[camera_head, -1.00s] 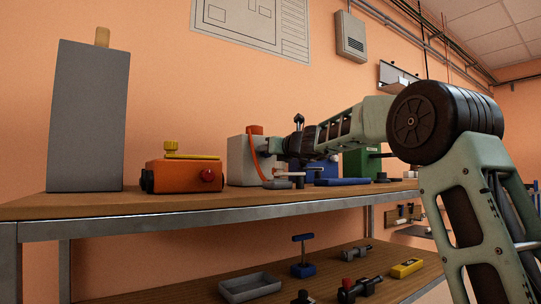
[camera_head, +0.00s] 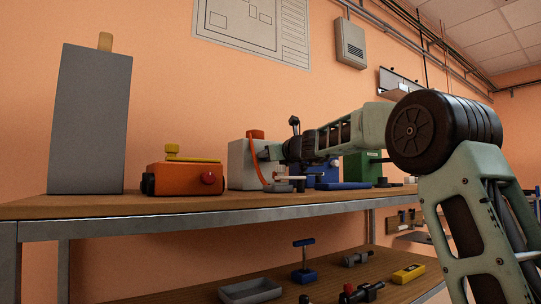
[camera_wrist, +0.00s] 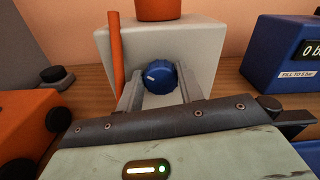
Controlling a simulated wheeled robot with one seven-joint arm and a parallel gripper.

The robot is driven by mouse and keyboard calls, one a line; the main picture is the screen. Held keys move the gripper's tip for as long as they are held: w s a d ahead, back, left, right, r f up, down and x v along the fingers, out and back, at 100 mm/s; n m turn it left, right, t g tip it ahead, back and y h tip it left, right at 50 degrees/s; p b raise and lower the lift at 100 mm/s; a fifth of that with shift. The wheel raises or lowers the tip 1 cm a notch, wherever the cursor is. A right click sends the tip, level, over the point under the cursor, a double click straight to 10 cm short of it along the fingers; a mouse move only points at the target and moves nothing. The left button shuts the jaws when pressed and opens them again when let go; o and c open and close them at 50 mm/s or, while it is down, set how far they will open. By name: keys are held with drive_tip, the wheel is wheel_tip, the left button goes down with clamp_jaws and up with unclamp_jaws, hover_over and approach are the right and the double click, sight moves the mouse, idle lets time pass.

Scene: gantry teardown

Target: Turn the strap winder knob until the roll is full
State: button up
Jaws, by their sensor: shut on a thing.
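The strap winder is a pale grey box (camera_head: 241,165) on the bench. It also fills the upper middle of the wrist view (camera_wrist: 205,50). An orange roll (camera_wrist: 158,9) sits on its top, cut off by the frame edge, and an orange strap (camera_wrist: 116,60) runs down its left side. The blue knob (camera_wrist: 160,78) with a pale mark is on its front face. My gripper (camera_wrist: 160,88) is shut on the knob, one finger on each side. In the head view my gripper (camera_head: 264,155) is at the box's right, and the knob is hidden.
An orange unit (camera_head: 185,180) with a yellow lever and red knob stands left of the winder, beyond it a tall grey block (camera_head: 87,120). A blue counter box (camera_wrist: 290,60) stands close on the right. Small tools lie on the lower shelf (camera_head: 335,275).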

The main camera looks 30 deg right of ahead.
drive_tip(key=o, duration=1)
drive_tip(key=shift+s, duration=0.1)
drive_tip(key=s, duration=1.7)
drive_tip(key=shift+d, duration=0.3)
drive_tip(key=shift+s, duration=0.1)
